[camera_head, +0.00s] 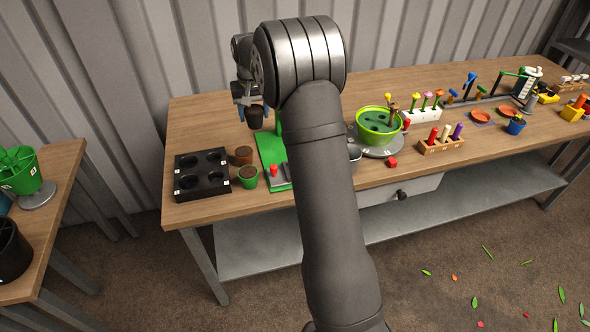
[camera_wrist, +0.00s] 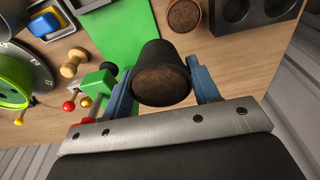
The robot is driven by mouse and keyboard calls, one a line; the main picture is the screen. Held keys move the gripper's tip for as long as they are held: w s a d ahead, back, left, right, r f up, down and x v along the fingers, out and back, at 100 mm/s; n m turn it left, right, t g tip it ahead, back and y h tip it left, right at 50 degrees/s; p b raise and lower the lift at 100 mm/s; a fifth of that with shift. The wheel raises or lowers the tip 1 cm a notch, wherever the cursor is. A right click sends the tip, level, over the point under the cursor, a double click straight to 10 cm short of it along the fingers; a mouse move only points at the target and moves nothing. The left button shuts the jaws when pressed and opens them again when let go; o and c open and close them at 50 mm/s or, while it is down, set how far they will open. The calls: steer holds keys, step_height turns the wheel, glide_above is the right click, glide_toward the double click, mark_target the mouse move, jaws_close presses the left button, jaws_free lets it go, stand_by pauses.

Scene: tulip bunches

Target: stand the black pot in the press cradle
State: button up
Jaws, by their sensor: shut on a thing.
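The black pot (camera_head: 254,117) hangs in my gripper (camera_head: 249,104) above the back of the table, left of my arm. In the wrist view the pot (camera_wrist: 160,72) sits between the two blue fingers (camera_wrist: 165,92), with a brown, soil-like face toward the camera. A green plate (camera_head: 268,150) lies on the table below and right of the pot, partly hidden by my arm. A green fixture (camera_wrist: 98,82) stands beside the plate in the wrist view. I cannot tell which part is the press cradle.
A black tray with round holes (camera_head: 179,189), a brown pot (camera_head: 243,155) and a green pot (camera_head: 248,178) stand left of the plate. A red knob (camera_head: 273,170) is near the plate's front. A lime bowl (camera_head: 378,125) stands right of my arm.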

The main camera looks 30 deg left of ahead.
steer(key=s+d+m, duration=0.2)
steer(key=d, duration=0.8)
steer(key=w+d+f+m, duration=0.2)
steer(key=d+f, duration=0.5)
steer(key=d, duration=0.6)
steer(key=w+d+f+m+h, duration=0.1)
steer(key=w+d+f+m, duration=0.15)
steer(key=d+f, duration=0.8)
steer(key=w+d+f+m, duration=0.1)
steer(key=d+f+m, duration=0.15)
steer(key=d, duration=1.45)
steer(key=s+a+r+n+y, duration=0.1)
steer(key=a+r+n, duration=0.5)
steer(key=a+r, duration=0.45)
steer(key=a+r+n, duration=0.5)
steer(key=a+r, duration=0.2)
steer(key=a, duration=0.7)
steer(key=a+f, duration=0.2)
steer(key=a, duration=0.1)
steer(key=s+a+f, duration=0.1)
steer(key=a+f, duration=0.1)
steer(key=a, duration=0.2)
steer(key=a+f, duration=0.2)
steer(key=a, duration=0.2)
steer(key=shift+s+a+f, duration=0.1)
steer(key=shift+s+f, duration=0.25)
steer(key=shift+s, duration=0.05)
steer(key=shift+a+f, duration=0.1)
steer(key=shift+a, duration=0.1)
steer(key=shift+f, duration=2)
